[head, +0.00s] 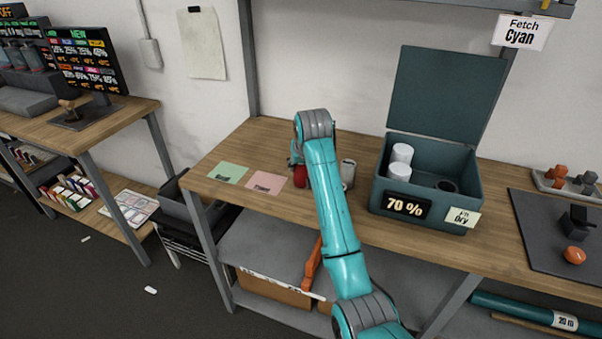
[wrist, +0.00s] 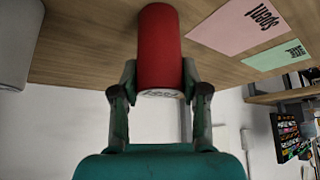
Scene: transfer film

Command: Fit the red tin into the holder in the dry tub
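The red tin (head: 300,176) stands on the bench beside the pink card, partly hidden behind my arm in the head view. In the wrist view, the red tin (wrist: 160,48) is between the two fingers of my gripper (wrist: 160,80), which appear to touch both its sides near the lettered end. Whether it is lifted off the bench is unclear. The dry tub (head: 378,195) is a dark teal box at the right with its lid (head: 440,90) open. Inside, a dark round holder (head: 446,186) shows at the right, beside white tins (head: 402,152) at the left.
A pale tin (head: 347,172) stands between my arm and the tub. A pink card (head: 266,182) and a green card (head: 228,172) lie left of the red tin. A 70 % display (head: 407,205) is on the tub's front. A dark mat (head: 550,235) lies right.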

